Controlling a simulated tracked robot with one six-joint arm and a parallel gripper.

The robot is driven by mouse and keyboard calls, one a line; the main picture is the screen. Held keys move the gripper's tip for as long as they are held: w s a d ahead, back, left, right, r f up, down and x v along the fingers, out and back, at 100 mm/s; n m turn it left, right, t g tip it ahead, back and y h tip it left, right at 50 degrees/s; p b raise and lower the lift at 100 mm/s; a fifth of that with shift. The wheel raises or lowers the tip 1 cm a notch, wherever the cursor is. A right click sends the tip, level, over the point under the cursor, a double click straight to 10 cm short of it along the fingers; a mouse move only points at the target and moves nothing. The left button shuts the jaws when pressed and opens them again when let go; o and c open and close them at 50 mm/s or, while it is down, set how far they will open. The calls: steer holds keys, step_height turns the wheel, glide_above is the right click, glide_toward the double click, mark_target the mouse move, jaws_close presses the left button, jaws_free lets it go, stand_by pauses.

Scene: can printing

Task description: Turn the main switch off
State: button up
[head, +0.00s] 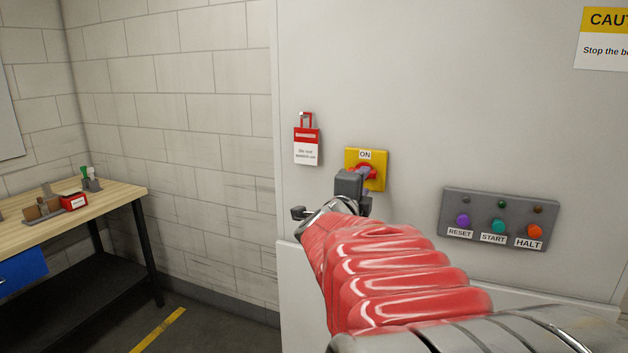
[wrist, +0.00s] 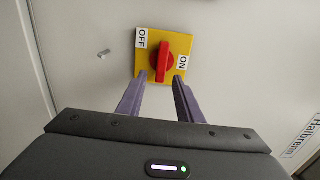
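The main switch is a red rotary handle (wrist: 161,60) on a yellow square plate (head: 380,155) on the light cabinet wall. In the head view an ON label (head: 365,155) shows at the plate's top; the lower part is hidden behind my gripper (head: 364,188).
A red padlock with a tag (head: 307,145) hangs left of the switch. A grey panel (head: 470,200) with RESET, START and HALT buttons is to the right. A wooden workbench (head: 110,200) stands far left. A small metal peg (wrist: 103,52) sticks out near the plate.

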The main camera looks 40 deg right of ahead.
steer(key=v, duration=0.9)
steer(key=shift+s+a, duration=0.15)
steer(key=shift+a, duration=0.2)
steer(key=shift+f, duration=0.1)
